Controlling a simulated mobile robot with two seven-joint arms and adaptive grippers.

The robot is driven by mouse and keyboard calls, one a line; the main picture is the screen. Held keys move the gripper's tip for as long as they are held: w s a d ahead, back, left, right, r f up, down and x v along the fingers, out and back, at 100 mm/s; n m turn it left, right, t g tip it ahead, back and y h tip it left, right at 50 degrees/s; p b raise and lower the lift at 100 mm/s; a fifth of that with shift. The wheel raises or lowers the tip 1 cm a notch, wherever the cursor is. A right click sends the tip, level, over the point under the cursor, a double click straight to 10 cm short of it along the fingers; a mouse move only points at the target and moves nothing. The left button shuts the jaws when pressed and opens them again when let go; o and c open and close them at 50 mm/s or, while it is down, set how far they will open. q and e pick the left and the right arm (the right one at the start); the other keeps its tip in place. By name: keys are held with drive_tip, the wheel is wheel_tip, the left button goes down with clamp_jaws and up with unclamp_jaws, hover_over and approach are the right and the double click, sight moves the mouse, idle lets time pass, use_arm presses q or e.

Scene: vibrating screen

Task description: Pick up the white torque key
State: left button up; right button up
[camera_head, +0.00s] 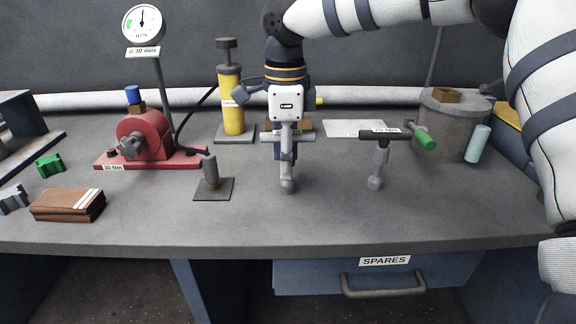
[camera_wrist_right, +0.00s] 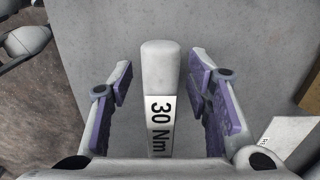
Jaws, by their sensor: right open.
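The white torque key (camera_head: 287,173) stands upright on the bench, with its T-handle at the top and a rounded socket end at the bottom. My right gripper (camera_head: 287,142) points down over its handle from behind. In the right wrist view, the light handle with a "30 Nm" label (camera_wrist_right: 158,118) lies between the purple-padded fingers of my right gripper (camera_wrist_right: 161,85). The fingers are open, with a gap on each side of the handle. My left gripper is not in view.
A black-handled key (camera_head: 376,165) stands to the right, near a grey drum (camera_head: 447,130) with a green-ended and a pale teal cylinder. A red tester (camera_head: 142,140), a small block on a plate (camera_head: 211,178) and a yellow cylinder (camera_head: 232,103) stand left.

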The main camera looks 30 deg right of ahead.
clamp_jaws()
drive_tip(key=shift+r, duration=0.1)
drive_tip(key=shift+r, duration=0.25)
drive_tip(key=r, duration=0.3)
drive_tip(key=shift+s+a+r, duration=0.1)
drive_tip(key=shift+s+r, duration=0.1)
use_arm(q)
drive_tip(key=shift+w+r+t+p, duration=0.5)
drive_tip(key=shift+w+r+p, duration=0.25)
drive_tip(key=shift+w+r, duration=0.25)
use_arm(e)
drive_tip(key=s+a+r, duration=0.5)
drive_tip(key=s+r, duration=0.4)
drive_tip(key=s, duration=0.3)
drive_tip(key=shift+s+a, duration=0.15)
drive_tip(key=shift+s, duration=0.15)
